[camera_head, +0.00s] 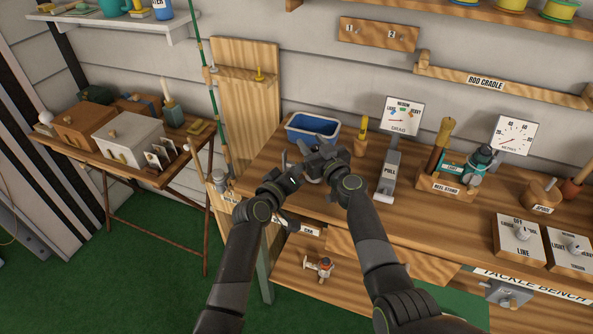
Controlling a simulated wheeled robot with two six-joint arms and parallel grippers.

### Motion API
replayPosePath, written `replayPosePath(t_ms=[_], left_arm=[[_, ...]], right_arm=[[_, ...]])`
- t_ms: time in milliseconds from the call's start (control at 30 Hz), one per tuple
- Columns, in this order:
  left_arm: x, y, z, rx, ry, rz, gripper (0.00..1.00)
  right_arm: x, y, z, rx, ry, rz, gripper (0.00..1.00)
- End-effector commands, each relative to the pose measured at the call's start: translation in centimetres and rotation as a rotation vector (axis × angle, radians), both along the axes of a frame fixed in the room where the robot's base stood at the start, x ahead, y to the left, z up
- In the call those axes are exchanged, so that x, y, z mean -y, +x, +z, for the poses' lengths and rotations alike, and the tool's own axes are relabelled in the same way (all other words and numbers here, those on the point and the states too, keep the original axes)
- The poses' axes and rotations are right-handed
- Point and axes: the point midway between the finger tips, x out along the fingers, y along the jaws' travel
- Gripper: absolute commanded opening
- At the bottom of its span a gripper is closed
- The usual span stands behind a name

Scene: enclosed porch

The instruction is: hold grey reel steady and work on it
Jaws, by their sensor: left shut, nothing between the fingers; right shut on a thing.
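My two grippers meet over the left part of the tackle bench (262,180), just in front of a blue tray. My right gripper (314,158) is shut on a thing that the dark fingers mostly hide. A small pale grey part, seemingly of the grey reel (314,180), shows between and below the grippers. My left gripper (288,172) is lower and to the left, close beside it, shut with nothing between its fingers. I cannot tell whether it touches the reel.
The blue tray (313,126) stands behind my grippers. To the right are a PULL lever (389,172), a reel stand (446,184) and switch boxes (519,240). A green rod (207,80) rises at the left. Another reel (320,267) lies on the lower shelf.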

Motion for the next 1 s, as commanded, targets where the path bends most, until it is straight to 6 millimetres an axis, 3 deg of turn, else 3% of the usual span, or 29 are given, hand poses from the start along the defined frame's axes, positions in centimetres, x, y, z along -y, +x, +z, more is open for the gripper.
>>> replayPosePath(t_ms=[167,367,800,1000], left_arm=[[-0.6,0.2,0.1,0.000,0.002,0.000,0.00],[-3.9,1.1,1.4,0.003,0.007,0.002,0.00],[-7.3,-5.6,2.0,0.000,0.001,0.001,0.00],[-8.3,-7.3,2.1,0.000,0.001,0.000,0.00]], right_arm=[[0.0,0.0,0.0,0.000,0.000,0.000,0.09],[0.0,0.0,0.0,0.000,0.000,0.000,0.09],[0.0,0.0,0.0,-0.001,0.000,0.000,0.09],[0.0,0.0,0.0,0.000,0.000,0.000,0.09]])
